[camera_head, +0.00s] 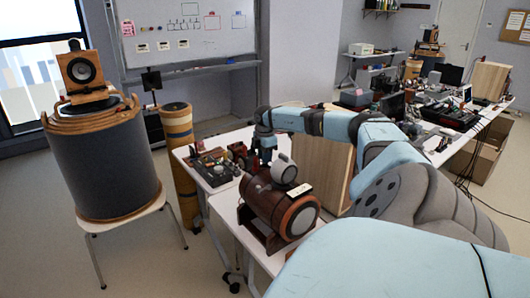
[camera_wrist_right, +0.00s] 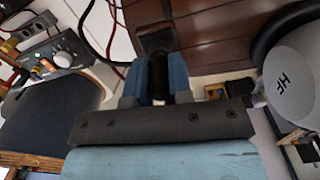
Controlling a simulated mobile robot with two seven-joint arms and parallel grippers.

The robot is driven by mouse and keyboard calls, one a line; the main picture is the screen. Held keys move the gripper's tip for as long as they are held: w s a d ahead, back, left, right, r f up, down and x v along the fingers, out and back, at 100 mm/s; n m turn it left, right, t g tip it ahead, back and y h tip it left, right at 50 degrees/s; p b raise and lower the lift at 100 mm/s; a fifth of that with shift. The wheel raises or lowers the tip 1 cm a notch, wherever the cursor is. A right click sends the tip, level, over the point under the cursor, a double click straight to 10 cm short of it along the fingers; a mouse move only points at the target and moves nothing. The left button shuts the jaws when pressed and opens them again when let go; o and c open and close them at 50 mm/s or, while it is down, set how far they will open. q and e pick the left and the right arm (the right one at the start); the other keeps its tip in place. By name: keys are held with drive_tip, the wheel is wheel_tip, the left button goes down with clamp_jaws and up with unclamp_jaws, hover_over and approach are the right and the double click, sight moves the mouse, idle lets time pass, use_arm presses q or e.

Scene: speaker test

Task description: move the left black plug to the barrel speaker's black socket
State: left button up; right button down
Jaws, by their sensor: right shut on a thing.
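The barrel speaker (camera_head: 268,204) is a brown wooden barrel lying on its side in a stand on the white table, with a white ball-shaped part (camera_head: 284,169) on top. My right gripper (camera_head: 262,158) is just behind its left end, pointing down. In the right wrist view the barrel's brown wall (camera_wrist_right: 215,30) fills the top. The blue fingers are shut on a black plug (camera_wrist_right: 158,80), which lines up with a dark socket fitting (camera_wrist_right: 156,38) on the barrel. I cannot tell whether the plug is inside it. My left gripper is out of view.
A grey device with knobs (camera_head: 213,172) stands on the table left of the barrel; red and black cables (camera_wrist_right: 112,42) run beside my gripper. A tall wooden box (camera_head: 330,160) stands right of the barrel. A large grey drum-shaped speaker (camera_head: 105,170) stands on a stool at left.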

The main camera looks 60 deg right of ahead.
drive_tip(key=shift+f, duration=0.35)
drive_tip(key=c, duration=0.9)
unclamp_jaws()
drive_tip(key=shift+c, duration=0.2)
drive_tip(key=shift+r+p, duration=1.65)
drive_tip(key=shift+r, duration=0.35)
drive_tip(key=shift+r+p, duration=1.5)
drive_tip(key=shift+r, duration=0.3)
